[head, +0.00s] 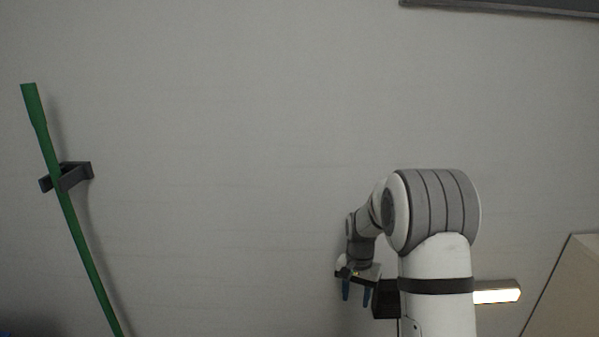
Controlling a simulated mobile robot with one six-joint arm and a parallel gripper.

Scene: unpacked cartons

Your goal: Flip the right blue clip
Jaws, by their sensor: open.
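My gripper (356,298) hangs at the lower middle right of the head view, its two blue fingers pointing down. The fingers are apart, and nothing shows between them. I cannot make out any blue clip in this view. A small dark blue patch (6,333) shows at the bottom left corner, too cut off to identify.
A plain grey wall (220,150) fills most of the view. A green pole (72,225) leans at the left in a dark bracket (72,177). A lit lamp (497,293) shows right of my arm. A beige panel (570,290) stands at bottom right, a dark-edged board (510,7) at top right.

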